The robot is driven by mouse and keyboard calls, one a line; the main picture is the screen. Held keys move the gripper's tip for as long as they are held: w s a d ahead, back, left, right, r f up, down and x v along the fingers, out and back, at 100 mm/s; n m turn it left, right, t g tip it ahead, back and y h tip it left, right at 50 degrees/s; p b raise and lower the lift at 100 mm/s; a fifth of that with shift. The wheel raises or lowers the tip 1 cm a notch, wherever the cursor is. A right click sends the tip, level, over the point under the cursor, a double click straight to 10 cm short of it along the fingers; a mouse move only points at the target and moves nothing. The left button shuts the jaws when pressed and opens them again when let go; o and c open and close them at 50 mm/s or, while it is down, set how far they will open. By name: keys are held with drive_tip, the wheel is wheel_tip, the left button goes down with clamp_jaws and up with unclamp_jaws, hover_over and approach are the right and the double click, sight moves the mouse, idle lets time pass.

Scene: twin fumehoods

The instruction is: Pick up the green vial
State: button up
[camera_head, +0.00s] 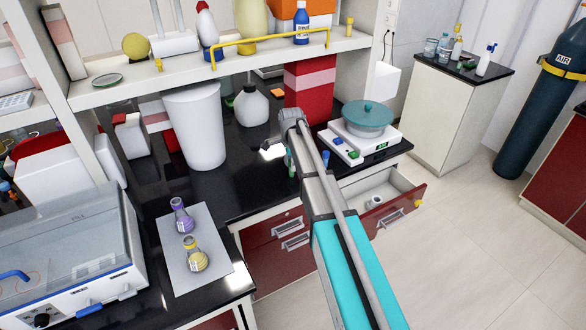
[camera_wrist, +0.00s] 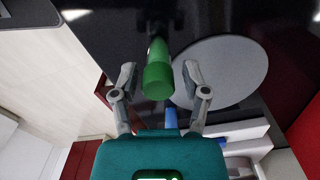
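In the head view my arm covers much of this spot. A small teal-green shape (camera_head: 290,160) shows beside the arm, but I cannot tell whether it is the vial or part of my gripper.
A grey round disc (camera_wrist: 235,75) lies close to the right finger. In the head view, a balance (camera_head: 382,144) with a teal bowl (camera_head: 368,114) stands right of my arm. An open drawer (camera_head: 398,198) is below. A white bin (camera_head: 197,128) and flasks (camera_head: 194,256) stand left.

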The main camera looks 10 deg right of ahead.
clamp_jaws()
drive_tip(key=shift+r, duration=0.2)
wheel_tip(320, 180, up, 2)
drive_tip(key=p, duration=0.2)
drive_tip(key=shift+p, duration=0.3)
drive_tip(key=s+a+r+p, duration=0.3)
drive_tip(key=s+r+p, duration=0.7)
drive_tip(key=s, duration=0.3)
drive_tip(key=shift+s+r, duration=0.3)
drive_tip(key=shift+s, duration=0.05)
